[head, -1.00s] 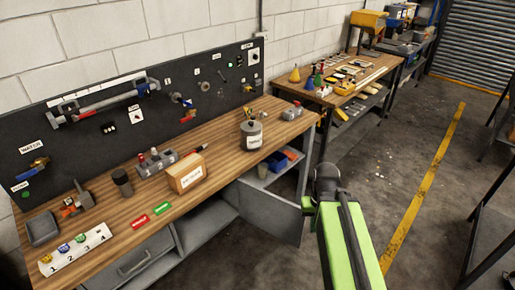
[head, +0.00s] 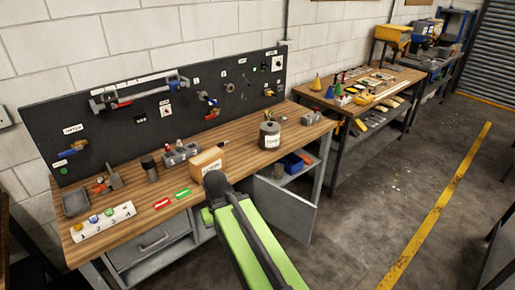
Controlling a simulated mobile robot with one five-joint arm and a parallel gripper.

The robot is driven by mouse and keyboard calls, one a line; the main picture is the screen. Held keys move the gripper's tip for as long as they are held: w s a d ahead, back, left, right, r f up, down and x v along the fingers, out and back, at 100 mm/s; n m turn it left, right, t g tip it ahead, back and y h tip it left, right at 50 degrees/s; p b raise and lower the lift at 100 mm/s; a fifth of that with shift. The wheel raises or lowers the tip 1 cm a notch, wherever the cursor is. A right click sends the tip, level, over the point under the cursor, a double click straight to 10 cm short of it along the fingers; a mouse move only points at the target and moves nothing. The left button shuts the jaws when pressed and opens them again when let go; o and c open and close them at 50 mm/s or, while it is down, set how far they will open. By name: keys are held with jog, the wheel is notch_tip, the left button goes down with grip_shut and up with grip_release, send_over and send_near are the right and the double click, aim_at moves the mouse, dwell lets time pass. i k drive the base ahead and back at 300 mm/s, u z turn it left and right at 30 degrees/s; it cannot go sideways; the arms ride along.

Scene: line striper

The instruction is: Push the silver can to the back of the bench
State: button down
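The silver can (head: 269,138) is a grey can with a dark top and a white label. It stands upright on the right half of the wooden bench top (head: 240,151), some way in front of the black back panel. My green arm reaches up from the bottom of the head view. Its dark rounded end shows in front of the bench's front edge, left of the can and apart from it in the picture. My gripper's fingers do not show.
A cardboard box (head: 206,163) stands left of the can, near the front edge. A grey block (head: 181,153) with bottles is behind it. Red and green tags (head: 184,193) lie in front. A cabinet door (head: 285,211) hangs open below. The black panel (head: 150,118) rises behind the bench.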

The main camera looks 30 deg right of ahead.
aim_at(269, 141)
jog(key=z, duration=0.05)
jog(key=i, duration=1)
jog(key=u, duration=0.05)
